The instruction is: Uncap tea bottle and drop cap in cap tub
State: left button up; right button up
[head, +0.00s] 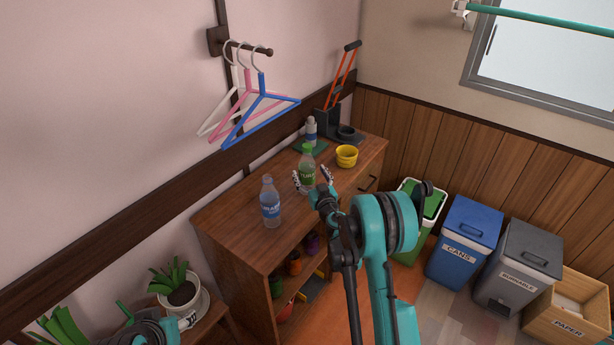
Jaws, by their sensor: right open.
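The green tea bottle (307,167) stands upright on the wooden cabinet, with its top showing at the upper end. My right gripper (312,178) is open, with one finger on each side of the bottle's lower body; I cannot tell whether they touch it. A yellow tub (347,157), which looks like the cap tub, stands just right of the bottle. Its inside is too small to make out. My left gripper (188,322) is low at the left near the potted plant, and its jaws are not clear.
A clear bottle with a blue label (270,204) stands front left of the tea bottle. A small white-and-blue bottle (311,130) stands behind it on a green mat. Hangers (250,105) hang above the cabinet (235,215). Bins (465,240) line the right.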

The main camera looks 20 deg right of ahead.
aim_at(311, 160)
jog(key=w, duration=0.3)
jog(key=shift+w+b, duration=0.2)
jog(key=shift+b, duration=0.2)
jog(key=c, duration=1.1)
jog(key=shift+r, duration=0.1)
jog(key=shift+r+p, duration=0.3)
jog(key=shift+r, duration=0.15)
jog(key=r+p, duration=0.1)
jog(key=r, duration=0.1)
jog(key=r+p, duration=0.1)
jog(key=r, duration=0.1)
jog(key=shift+d, duration=0.4)
jog(key=shift+s+d+r+p, duration=0.1)
jog(key=shift+d+r+p, duration=0.45)
jog(key=shift+d+r, duration=0.85)
jog(key=shift+w+d+r+p, duration=0.1)
jog(key=shift+d+r+p, duration=0.5)
jog(key=shift+d, duration=1.6)
jog(key=shift+s+d+r+p, duration=0.1)
jog(key=shift+d+r+p, duration=0.4)
jog(key=shift+d+r, duration=0.95)
jog(key=shift+o, duration=0.4)
jog(key=shift+d+f, duration=0.35)
jog(key=shift+f, duration=0.1)
